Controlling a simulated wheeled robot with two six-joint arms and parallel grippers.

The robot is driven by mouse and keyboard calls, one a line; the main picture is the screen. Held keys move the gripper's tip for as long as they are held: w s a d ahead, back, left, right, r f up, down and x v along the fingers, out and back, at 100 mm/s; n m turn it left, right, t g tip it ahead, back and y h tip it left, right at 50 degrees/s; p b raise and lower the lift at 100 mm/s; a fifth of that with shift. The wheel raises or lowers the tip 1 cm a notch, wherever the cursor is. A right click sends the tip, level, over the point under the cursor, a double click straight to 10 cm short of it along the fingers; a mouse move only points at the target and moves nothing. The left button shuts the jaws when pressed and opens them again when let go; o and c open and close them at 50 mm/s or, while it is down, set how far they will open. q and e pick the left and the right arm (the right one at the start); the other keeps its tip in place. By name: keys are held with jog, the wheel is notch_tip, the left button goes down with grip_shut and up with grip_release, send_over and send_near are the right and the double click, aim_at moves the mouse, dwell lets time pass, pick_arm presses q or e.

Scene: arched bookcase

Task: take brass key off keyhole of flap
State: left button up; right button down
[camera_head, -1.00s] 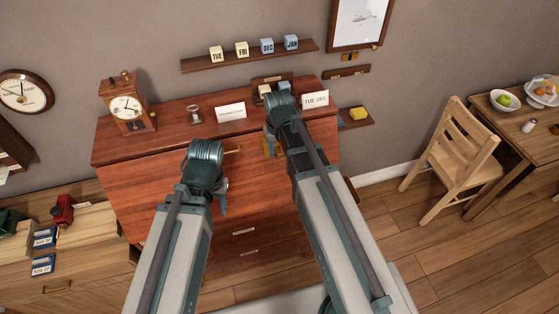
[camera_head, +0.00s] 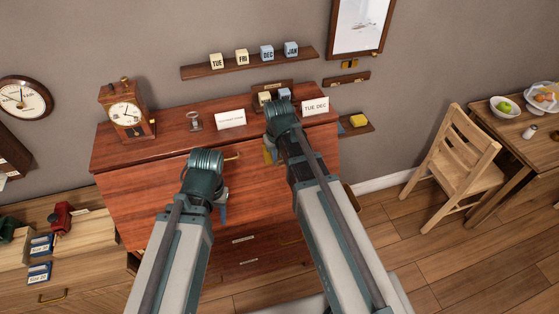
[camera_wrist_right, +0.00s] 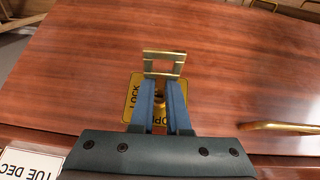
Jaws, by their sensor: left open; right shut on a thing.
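The brass key (camera_wrist_right: 163,63) shows its flat rectangular bow in the right wrist view, between and beyond my right fingertips. My right gripper (camera_wrist_right: 162,88) is shut on it. A yellow keyhole plate (camera_wrist_right: 134,96) with LOCK and OPEN lettering lies behind the fingers on the reddish wooden flap (camera_wrist_right: 230,70). The fingers cover much of the plate, and I cannot tell whether the key's shaft is in the keyhole. In the head view my right gripper (camera_head: 270,152) is at the flap's upper right. My left gripper (camera_head: 222,212) is open, in front of the flap, mostly hidden by its wrist.
A brass handle (camera_wrist_right: 278,127) is on the flap. The desk top holds a clock (camera_head: 124,112), cards (camera_head: 230,119) and small blocks (camera_head: 265,97). Drawers (camera_head: 245,250) lie below the flap. A chair (camera_head: 455,160) stands at right on open floor.

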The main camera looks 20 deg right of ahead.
jog(key=shift+s+r+p, duration=0.3)
jog(key=shift+s, duration=0.25)
dwell(1.0)
jog(key=shift+s+d+r+p, duration=0.1)
jog(key=shift+s+r+p, duration=0.25)
jog(key=shift+s, duration=0.35)
jog(key=shift+s+r+p, duration=0.35)
jog(key=shift+s, duration=0.35)
jog(key=shift+s, duration=0.1)
